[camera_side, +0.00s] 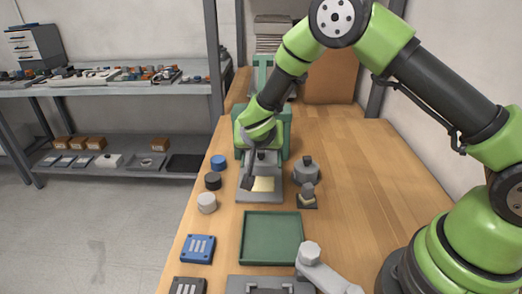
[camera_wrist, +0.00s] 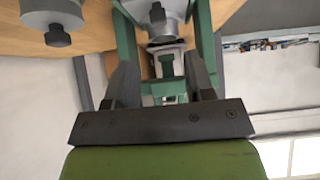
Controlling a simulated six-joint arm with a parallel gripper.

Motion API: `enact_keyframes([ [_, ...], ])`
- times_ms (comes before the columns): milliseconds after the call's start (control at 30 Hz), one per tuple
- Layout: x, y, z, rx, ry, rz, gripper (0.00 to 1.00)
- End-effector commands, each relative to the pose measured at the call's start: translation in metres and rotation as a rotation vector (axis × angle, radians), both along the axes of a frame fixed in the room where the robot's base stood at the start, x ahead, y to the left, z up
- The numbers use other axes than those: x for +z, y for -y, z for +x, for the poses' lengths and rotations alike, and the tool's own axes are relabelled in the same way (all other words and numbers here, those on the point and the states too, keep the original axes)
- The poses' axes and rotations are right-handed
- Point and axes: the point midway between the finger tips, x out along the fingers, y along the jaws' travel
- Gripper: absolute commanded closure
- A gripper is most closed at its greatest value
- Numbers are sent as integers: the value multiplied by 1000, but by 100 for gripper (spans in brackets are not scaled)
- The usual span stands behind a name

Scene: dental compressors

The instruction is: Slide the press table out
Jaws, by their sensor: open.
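The green press (camera_side: 284,133) stands at the back of the wooden bench, largely behind my gripper. Its grey table (camera_side: 244,195) lies in front of it, with a pale yellow pad (camera_side: 263,185) on top. My gripper (camera_side: 252,172) is open, low at the press front above the table. In the wrist view the two dark fingers of my gripper (camera_wrist: 160,75) stand apart, with a pale and green part (camera_wrist: 170,68) of the press visible between them. Whether they touch it, I cannot tell. The press's grey ram (camera_wrist: 157,12) and green columns show beyond.
Blue, black and pale round pieces (camera_side: 207,202) stand left of the table. A grey round part (camera_side: 306,170) and a small block (camera_side: 308,198) are on the right. A green tray (camera_side: 271,238) lies in front, empty. A blue block (camera_side: 198,248) is near the left edge.

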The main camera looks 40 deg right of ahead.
Motion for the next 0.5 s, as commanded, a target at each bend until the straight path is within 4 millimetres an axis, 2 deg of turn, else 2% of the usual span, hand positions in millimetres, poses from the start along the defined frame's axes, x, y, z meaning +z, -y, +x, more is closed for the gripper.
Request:
enact_keyframes([
  [300,-40,29,27,-5,-2,1,51],
  [500,-59,42,41,-4,-1,0,51],
])
